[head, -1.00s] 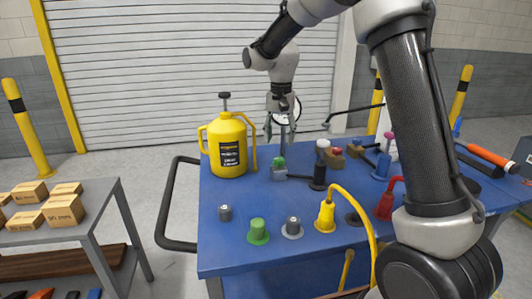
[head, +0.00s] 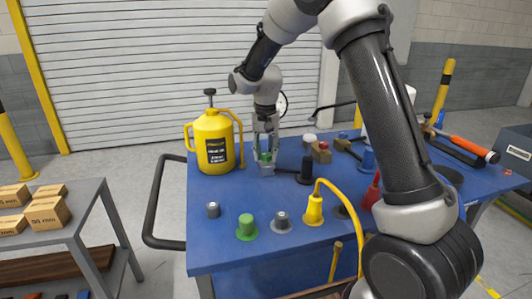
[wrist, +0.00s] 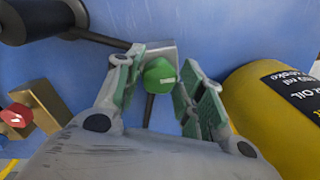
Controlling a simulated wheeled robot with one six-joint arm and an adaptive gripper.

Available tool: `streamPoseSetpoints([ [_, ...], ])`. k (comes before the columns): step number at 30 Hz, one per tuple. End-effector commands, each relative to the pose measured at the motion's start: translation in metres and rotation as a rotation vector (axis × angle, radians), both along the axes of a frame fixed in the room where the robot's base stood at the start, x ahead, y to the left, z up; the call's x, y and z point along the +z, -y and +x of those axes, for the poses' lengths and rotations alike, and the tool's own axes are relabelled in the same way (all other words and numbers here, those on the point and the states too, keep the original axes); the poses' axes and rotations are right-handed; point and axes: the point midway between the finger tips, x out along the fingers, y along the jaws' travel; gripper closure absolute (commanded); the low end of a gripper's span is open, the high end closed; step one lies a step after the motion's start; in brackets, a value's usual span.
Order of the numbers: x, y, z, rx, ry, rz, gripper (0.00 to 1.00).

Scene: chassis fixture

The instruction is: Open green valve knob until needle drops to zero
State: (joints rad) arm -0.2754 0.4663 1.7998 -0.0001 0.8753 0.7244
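The green valve knob (head: 266,156) sits on a small grey valve block (head: 266,169) on the blue table, right of the yellow oil can. It also shows in the wrist view (wrist: 159,76). My gripper (head: 266,148) points down over the knob. In the wrist view its two green-padded fingers stand apart on either side of the knob, with a visible gap at both sides. The round white gauge (head: 282,104) is behind my wrist and partly hidden; its needle cannot be read.
The yellow oil can (head: 213,150) is close on the gripper's left in the head view. A black knob (head: 307,168) is to the right. A green fitting (head: 246,226) and a yellow plug (head: 314,210) with a cable are nearer the front edge.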

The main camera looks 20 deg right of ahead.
Motion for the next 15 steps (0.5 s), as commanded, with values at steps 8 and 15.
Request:
streamPoseSetpoints([
  [8, 0.0003, 0.0, 0.0, 0.002, 0.0, 0.0, 0.91],
  [15, 0.0004, 0.0001, 0.0, 0.054, 0.0, 0.0, 0.91],
])
